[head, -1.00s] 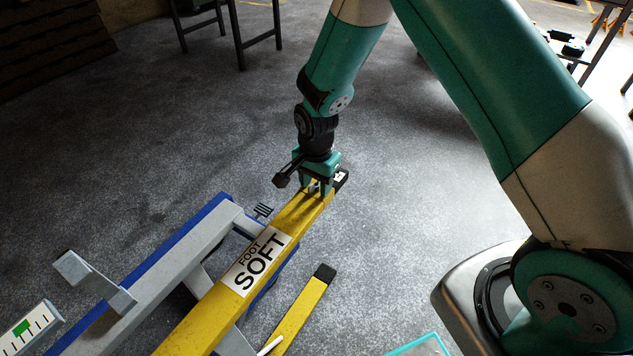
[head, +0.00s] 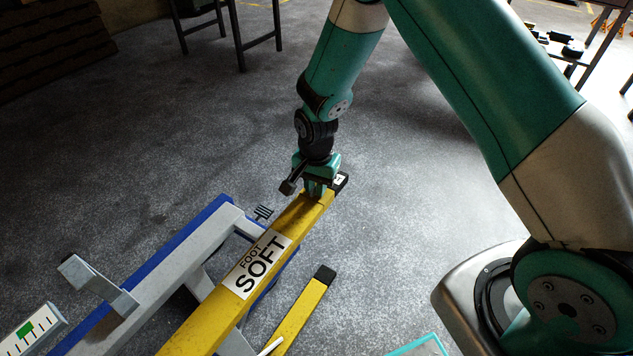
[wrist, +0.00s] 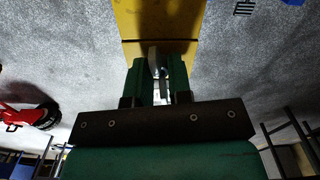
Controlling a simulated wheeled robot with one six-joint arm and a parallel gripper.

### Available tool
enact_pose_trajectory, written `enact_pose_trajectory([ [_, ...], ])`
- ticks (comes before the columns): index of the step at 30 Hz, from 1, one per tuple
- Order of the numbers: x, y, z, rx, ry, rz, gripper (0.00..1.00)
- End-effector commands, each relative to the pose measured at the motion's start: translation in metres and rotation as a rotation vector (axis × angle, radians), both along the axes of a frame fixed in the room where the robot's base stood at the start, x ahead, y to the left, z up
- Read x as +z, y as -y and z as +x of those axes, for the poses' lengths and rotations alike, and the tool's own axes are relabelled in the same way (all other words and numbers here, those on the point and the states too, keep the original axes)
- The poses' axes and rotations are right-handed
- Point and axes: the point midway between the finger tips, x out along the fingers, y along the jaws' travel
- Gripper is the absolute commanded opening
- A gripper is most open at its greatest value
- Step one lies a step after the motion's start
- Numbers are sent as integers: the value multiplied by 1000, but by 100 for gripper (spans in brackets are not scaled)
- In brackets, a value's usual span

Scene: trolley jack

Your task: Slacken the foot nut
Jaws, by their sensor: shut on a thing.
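A yellow beam (head: 215,315) runs from the bottom edge up to the middle of the head view. It bears a white label reading FOOT SOFT (head: 257,263) and has a black end with a small white marking. My gripper (head: 317,192) points down onto the beam near that end. In the wrist view, its green fingers are shut on a small grey metal piece (wrist: 155,62), which looks like the foot nut, over the yellow beam (wrist: 150,20). The fingers hide most of this piece, and its thread cannot be seen.
A blue and grey frame (head: 150,265) lies left of the beam. A white scale with a green mark (head: 25,328) is at the lower left. A shorter yellow bar with a black tip (head: 300,315) lies right of the beam. Floor beyond the beam's end is clear.

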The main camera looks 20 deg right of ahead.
Motion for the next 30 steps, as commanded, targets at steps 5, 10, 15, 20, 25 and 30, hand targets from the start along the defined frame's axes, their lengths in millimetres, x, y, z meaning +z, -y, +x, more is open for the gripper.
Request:
enact_pose_trajectory([
  [5,3,0,0,155,-1,-1,0],
  [10,2,0,0,317,-1,0,0],
  [15,2,0,0,478,0,0,0],
  [20,2,0,0,631,0,0,0],
  [25,2,0,0,792,-1,-1,0],
  [30,1,0,0,953,0,0,0],
])
